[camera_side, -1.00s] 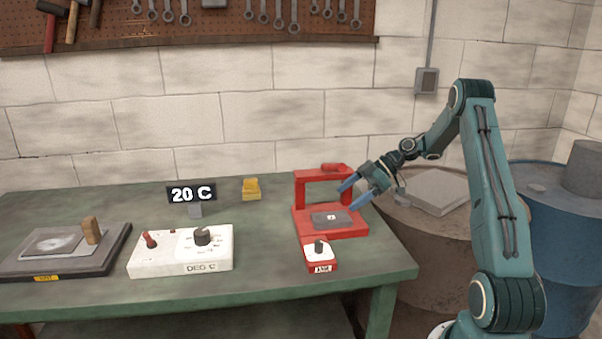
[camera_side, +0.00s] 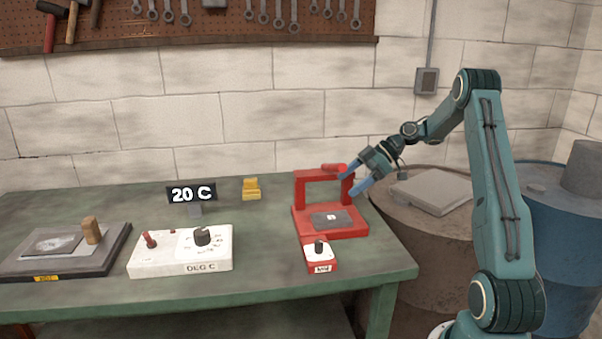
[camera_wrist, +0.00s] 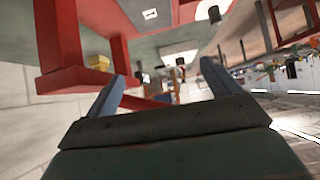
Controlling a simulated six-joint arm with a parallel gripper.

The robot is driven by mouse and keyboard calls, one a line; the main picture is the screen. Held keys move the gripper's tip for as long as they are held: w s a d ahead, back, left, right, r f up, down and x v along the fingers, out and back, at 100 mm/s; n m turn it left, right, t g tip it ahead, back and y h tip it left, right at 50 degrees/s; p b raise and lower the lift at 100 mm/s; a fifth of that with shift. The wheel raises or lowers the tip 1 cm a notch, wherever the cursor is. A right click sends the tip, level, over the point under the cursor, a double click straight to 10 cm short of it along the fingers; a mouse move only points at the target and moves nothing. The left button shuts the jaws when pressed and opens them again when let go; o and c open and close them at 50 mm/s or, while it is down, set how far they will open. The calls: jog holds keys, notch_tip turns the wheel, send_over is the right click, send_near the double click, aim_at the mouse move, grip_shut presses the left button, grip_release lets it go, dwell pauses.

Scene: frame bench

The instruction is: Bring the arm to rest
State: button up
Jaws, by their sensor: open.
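My gripper (camera_side: 355,181) is open, with its two blue fingers apart, in the side view. It hangs in the air just right of the red frame (camera_side: 299,192), near its upright. In the wrist view my gripper (camera_wrist: 160,85) shows both blue fingers spread with nothing held between them. The red frame (camera_wrist: 72,80) fills the upper left of the wrist view. A dark grey plate (camera_side: 322,222) with a small white mark lies on the red frame's base.
A barrel (camera_side: 428,245) stands right of the table.

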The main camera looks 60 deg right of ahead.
jog(key=s+a+r+m+g+h, duration=0.25)
jog(key=s+a+r+m, duration=0.2)
jog(key=a, duration=0.55)
jog(key=s+a+r+m+g+h, duration=0.1)
jog(key=s+a+r+m+h, duration=0.25)
jog(key=a+r, duration=0.45)
jog(key=s+a+f+t+h, duration=0.1)
jog(key=s+a+f, duration=0.1)
jog(key=s+a, duration=0.8)
jog(key=s, duration=0.3)
jog(key=shift+s+a+m+t, duration=0.2)
jog(key=shift+a+m+t, duration=0.05)
jog(key=shift+m+t, duration=0.15)
